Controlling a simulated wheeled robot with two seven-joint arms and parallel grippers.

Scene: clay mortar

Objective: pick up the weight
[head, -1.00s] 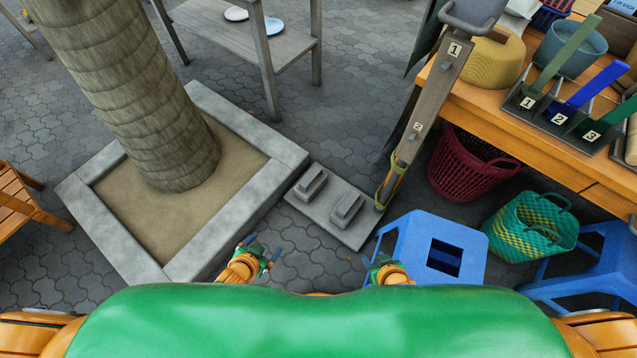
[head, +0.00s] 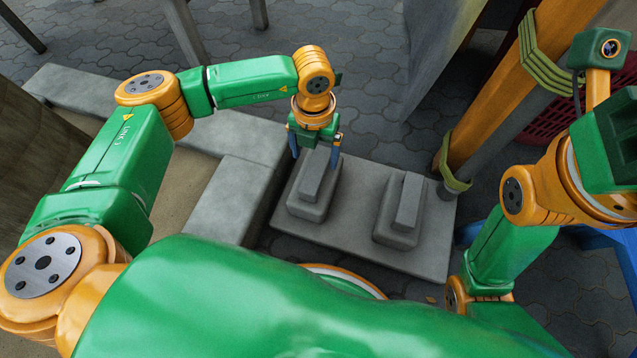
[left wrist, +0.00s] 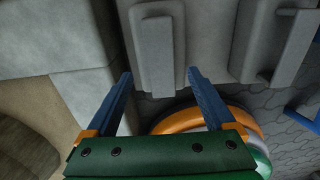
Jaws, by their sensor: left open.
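Two grey weights rest on a flat grey slab (head: 432,258). Each is a block with a raised bar on top. The left weight (head: 306,207) is under my left gripper (head: 315,155); the right weight (head: 399,222) stands apart from it. My left gripper is open and empty, its blue fingers pointing down on either side of the left weight's far end. In the left wrist view the left weight (left wrist: 158,50) shows between and ahead of the open fingertips (left wrist: 160,73). Whether the fingers touch it I cannot tell. The fingers of my right arm do not show.
A stone planter edge (head: 232,195) runs close on the left of the slab. An orange post with a green strap (head: 455,165) stands at the slab's right. A dark red basket (head: 553,118) is behind it. Paved floor (head: 362,115) behind the slab is clear.

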